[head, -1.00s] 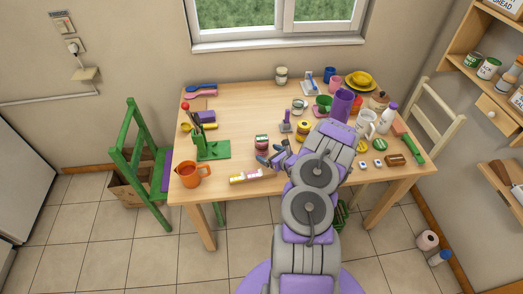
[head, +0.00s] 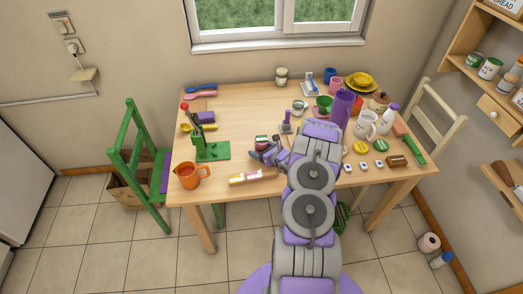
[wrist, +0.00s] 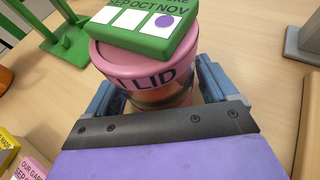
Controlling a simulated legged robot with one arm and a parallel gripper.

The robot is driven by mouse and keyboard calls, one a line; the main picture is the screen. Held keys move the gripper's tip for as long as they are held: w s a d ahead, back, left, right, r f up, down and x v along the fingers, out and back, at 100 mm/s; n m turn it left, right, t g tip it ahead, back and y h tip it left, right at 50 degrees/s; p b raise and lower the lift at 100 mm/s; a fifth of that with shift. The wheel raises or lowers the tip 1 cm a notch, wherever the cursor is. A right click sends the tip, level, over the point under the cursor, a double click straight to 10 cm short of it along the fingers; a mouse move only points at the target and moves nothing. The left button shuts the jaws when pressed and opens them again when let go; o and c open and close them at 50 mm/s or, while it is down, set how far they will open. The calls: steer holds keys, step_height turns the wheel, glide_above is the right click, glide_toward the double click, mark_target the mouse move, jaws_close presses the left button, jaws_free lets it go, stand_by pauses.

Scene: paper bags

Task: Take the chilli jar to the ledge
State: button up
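The chilli jar (wrist: 148,70) has a pink lid band with dark letters ending in "LID" and a clear lower part. A green block (wrist: 150,22) printed with months rests on its top in the wrist view. In the head view the jar (head: 262,140) stands on the table, left of my arm. My gripper (wrist: 160,95) has one finger on each side of the jar, with a sliver of table showing by the right finger. The gripper (head: 262,155) is low at the jar in the head view.
A yellow-and-pink block row (head: 250,176) lies just in front of the jar. A green stand (head: 212,150) and orange jug (head: 190,175) are to the left. Mugs and bottles crowd the right. A green chair (head: 135,150) stands left of the table (head: 235,110). The table's back middle is clear.

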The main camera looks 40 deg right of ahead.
steer(key=c, duration=1.1)
steer(key=shift+d+r, duration=0.1)
